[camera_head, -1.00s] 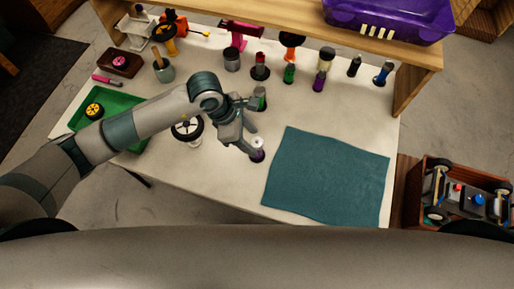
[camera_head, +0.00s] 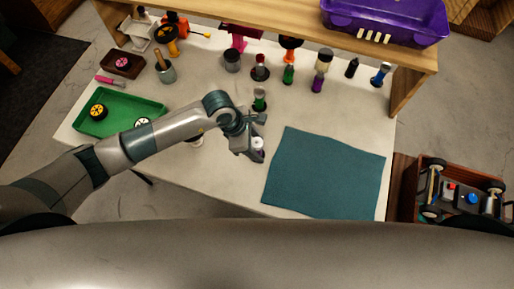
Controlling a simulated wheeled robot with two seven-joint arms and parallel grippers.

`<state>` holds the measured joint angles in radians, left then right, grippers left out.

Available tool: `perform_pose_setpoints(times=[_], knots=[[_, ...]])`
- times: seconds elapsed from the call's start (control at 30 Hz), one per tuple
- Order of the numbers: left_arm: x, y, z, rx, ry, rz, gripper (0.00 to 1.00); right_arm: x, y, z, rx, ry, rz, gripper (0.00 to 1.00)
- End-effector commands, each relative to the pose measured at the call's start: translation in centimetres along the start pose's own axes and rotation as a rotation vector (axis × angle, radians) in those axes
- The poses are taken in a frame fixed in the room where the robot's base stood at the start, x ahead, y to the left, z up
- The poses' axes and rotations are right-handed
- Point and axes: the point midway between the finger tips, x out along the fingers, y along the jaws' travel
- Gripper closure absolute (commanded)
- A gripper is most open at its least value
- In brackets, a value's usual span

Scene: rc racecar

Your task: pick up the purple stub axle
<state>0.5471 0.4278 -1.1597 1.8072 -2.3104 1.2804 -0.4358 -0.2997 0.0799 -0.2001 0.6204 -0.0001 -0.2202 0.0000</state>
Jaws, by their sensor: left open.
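My right gripper is not in view.
A green tray (camera_head: 150,104) with wheels lies at the left, partly behind my left arm. The teal mat (camera_head: 325,175) is bare. Several small bottle-like items, including a green one (camera_head: 260,100), stand toward the shelf (camera_head: 275,22). A wooden box (camera_head: 405,185) holds a car chassis (camera_head: 460,196).

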Motion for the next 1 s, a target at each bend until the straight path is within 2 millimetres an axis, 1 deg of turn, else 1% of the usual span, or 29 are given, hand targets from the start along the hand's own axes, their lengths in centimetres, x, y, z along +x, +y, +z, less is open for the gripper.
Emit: perform_pose_setpoints(times=[0.33, 0.37, 0.4, 0.47, 0.5, 0.53, 0.87, 1.0], knots=[[-0.01, -0.01, -0.03, 0.000, 0.000, 0.000, 0.49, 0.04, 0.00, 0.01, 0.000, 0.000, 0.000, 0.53], [-0.01, -0.01, -0.03, 0.000, 0.000, 0.000, 0.54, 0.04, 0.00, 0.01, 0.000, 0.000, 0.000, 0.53], [-0.02, -0.01, -0.03, 0.000, 0.000, 0.000, 0.64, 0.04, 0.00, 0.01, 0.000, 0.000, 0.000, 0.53], [-0.02, 0.00, -0.03, 0.000, 0.000, 0.000, 0.78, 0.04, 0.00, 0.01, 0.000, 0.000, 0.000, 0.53], [-0.02, -0.01, -0.03, 0.000, 0.000, 0.000, 0.88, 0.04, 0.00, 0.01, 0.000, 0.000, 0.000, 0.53], [-0.02, -0.01, -0.03, 0.000, 0.000, 0.000, 0.93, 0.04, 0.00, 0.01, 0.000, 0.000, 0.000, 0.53], [-0.12, 0.02, 0.04, 0.000, -0.001, 0.000, 0.93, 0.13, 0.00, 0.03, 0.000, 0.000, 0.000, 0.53], [-0.59, 0.05, 0.22, 0.001, 0.000, 0.001, 0.93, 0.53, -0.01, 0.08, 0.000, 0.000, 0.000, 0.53]])
